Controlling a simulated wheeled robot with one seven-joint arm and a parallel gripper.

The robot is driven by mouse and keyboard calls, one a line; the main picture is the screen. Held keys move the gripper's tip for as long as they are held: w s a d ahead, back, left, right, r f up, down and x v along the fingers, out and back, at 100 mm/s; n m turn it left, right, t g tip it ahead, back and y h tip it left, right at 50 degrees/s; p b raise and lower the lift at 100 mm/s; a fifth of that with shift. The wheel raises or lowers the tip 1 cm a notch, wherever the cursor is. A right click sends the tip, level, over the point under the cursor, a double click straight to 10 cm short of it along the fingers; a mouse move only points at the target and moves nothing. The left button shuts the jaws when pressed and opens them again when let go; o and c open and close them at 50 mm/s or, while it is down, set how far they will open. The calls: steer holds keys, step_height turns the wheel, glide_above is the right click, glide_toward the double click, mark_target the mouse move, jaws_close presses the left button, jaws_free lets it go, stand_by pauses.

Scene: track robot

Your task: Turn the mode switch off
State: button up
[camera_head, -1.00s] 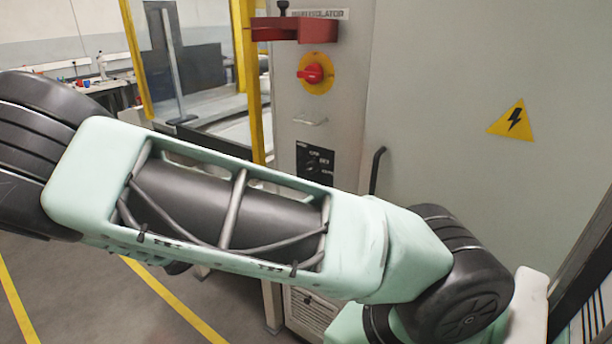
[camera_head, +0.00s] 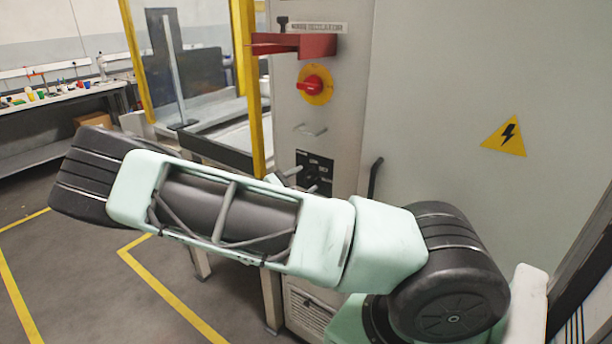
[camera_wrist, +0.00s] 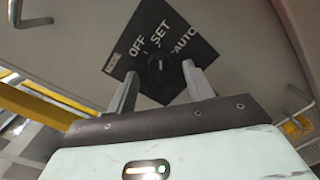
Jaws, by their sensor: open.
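The mode switch is a dark knob (camera_wrist: 155,66) on a black plate (camera_wrist: 150,30) lettered OFF, SET and AUTO, which looks tilted in the wrist view. The knob's light mark seems to point toward SET, but it is too small to be sure. My gripper (camera_wrist: 160,73) is open, with one finger on each side of the knob in the picture. I cannot tell whether the fingers touch it. In the head view the switch plate (camera_head: 315,160) is partly hidden by my gripper and arm.
A red rotary isolator on a yellow disc (camera_head: 315,86) and a red bracket (camera_head: 295,44) are above the switch. A metal handle (camera_head: 311,130) lies between. A yellow post (camera_head: 248,90) stands left, and a dark lever (camera_head: 375,178) sits right.

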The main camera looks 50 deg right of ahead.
steer(key=shift+d, duration=1)
steer(key=c, duration=1)
steer(key=shift+n+p, duration=0.3)
steer(key=shift+p, duration=0.1)
steer(key=n+p, duration=0.2)
steer(key=n, duration=0.2)
steer(key=shift+n+p, duration=0.3)
steer(key=shift+p, duration=0.05)
steer(key=shift+f+n+t+h+p, duration=0.1)
steer(key=shift+n+t+h+p, duration=0.2)
steer(key=shift+n+p, duration=1.4)
steer(key=shift+n+b, duration=0.75)
steer(key=shift+n, duration=0.05)
